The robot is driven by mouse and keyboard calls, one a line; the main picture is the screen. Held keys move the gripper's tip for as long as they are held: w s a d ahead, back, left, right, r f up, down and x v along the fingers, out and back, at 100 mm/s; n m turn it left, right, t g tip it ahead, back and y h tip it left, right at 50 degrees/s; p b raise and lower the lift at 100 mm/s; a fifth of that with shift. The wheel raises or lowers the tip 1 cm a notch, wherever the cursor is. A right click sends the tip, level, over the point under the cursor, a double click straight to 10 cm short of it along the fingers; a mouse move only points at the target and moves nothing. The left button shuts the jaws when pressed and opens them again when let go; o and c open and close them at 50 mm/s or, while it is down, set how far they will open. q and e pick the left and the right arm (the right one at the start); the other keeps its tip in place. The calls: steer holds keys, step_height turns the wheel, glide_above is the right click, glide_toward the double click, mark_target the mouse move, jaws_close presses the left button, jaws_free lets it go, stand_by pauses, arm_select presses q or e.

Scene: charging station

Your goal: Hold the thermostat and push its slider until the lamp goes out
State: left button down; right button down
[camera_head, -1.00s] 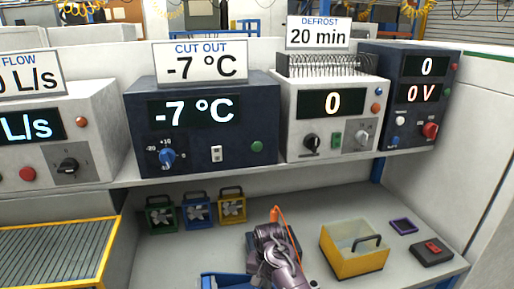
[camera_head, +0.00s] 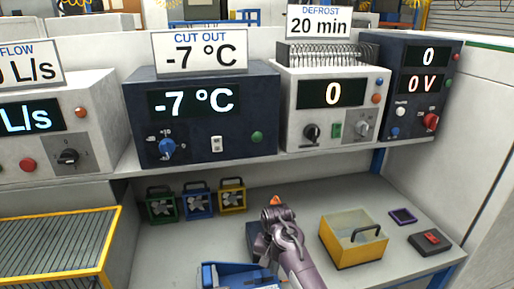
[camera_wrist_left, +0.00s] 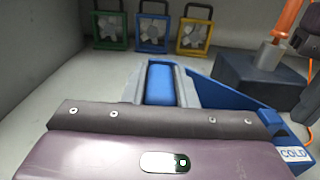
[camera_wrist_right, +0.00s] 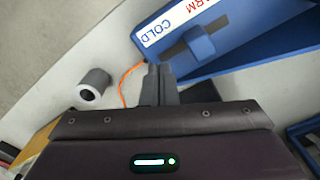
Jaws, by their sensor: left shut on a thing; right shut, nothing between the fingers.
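The thermostat is a blue wedge-like box (camera_head: 236,270) at the bottom of the head view. In the left wrist view its side (camera_wrist_left: 240,97) shows beyond the fingers, with a COLD label. My left gripper (camera_wrist_left: 160,82) is shut on a blue part of it; the head view does not clearly show this gripper. In the right wrist view the thermostat's face (camera_wrist_right: 240,28) carries COLD and WARM lettering and a blue slider knob (camera_wrist_right: 202,45) in a dark slot. My right gripper (camera_wrist_right: 159,84) is shut and empty, just short of the face.
Green, blue and yellow fans (camera_head: 197,203) stand at the back. A yellow box (camera_head: 352,240) with a handle, a purple frame (camera_head: 403,216) and a red-switch block (camera_head: 431,242) lie right. A dark block (camera_wrist_left: 262,83) with an orange cable is close by. Instruments fill the shelf (camera_head: 330,152) above.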

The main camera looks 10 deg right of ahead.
arm_select(q)
steer(key=c, duration=1.1)
jaws_free()
arm_select(e)
step_height(320, 180, up, 6)
steer(key=shift+f, duration=0.2)
arm_select(q)
steer(key=shift+s, duration=0.1)
